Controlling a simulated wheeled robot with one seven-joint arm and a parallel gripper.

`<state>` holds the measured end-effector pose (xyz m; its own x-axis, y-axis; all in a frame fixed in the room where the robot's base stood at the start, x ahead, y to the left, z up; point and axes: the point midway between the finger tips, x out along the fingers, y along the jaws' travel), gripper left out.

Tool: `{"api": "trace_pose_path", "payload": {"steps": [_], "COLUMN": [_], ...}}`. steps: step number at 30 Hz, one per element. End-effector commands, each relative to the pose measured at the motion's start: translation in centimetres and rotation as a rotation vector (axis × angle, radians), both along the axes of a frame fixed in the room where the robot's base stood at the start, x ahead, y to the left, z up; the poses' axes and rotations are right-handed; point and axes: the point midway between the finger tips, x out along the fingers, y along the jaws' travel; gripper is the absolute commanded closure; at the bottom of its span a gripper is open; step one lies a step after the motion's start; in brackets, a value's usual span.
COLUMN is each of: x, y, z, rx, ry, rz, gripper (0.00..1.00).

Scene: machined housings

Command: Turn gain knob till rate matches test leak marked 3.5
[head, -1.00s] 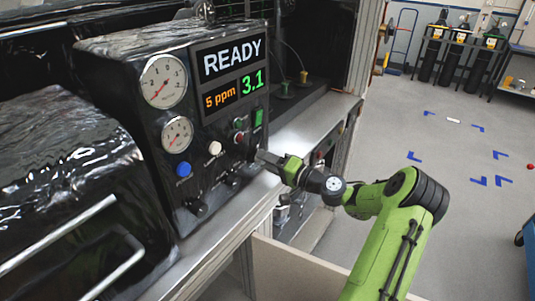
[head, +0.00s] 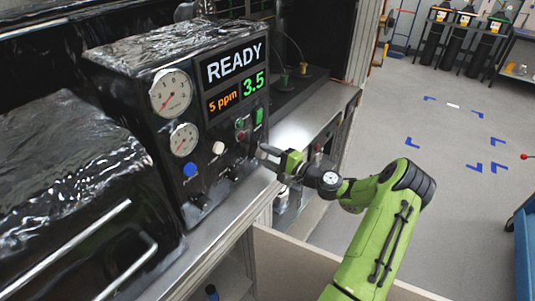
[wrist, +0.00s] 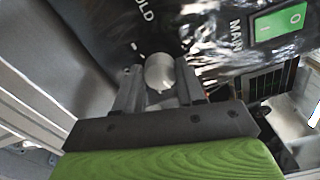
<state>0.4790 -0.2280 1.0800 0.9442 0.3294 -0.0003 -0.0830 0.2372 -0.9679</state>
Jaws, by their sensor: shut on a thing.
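The dark leak-test panel (head: 150,110) stands on the bench at the left in the head view. Its screen reads READY (head: 235,65), an orange 5 ppm (head: 223,101) and a green rate of 3.5 (head: 253,84). My gripper (head: 264,153) is at the panel's lower right. The wrist view shows its fingers (wrist: 160,92) shut on a pale round knob (wrist: 160,71), with lettering ending in "OLD" beside it. The fingers cover the knob's sides, and the head view hides the knob. I cannot read a gain label.
A green rocker switch (wrist: 280,22) is close by the knob. A blue button (head: 190,169), a white knob (head: 218,147) and black knobs (head: 199,200) sit further left. Two gauges (head: 172,93) are above them. The floor at the right is open, with a blue cart (head: 525,250) at the edge.

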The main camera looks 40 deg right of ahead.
Motion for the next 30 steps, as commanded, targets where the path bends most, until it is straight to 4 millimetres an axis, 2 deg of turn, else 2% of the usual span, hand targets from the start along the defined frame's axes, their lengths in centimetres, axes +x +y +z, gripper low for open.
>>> {"api": "trace_pose_path", "payload": {"steps": [13, 14, 18, 26, 30], "x": [0.0, 0.0, 0.0, -0.1, -1.6], "y": [0.0, 0.0, 0.0, -0.1, -0.7], "z": [-0.2, -0.2, -0.2, -0.1, -0.1], "rx": [0.008, 0.008, 0.007, 0.007, 0.008], "ry": [0.007, 0.007, 0.006, 0.004, 0.005], "rz": [-0.001, -0.001, -0.001, -0.001, -0.003], "gripper": [0.91, 0.56, 0.35, 0.35, 0.35]}}
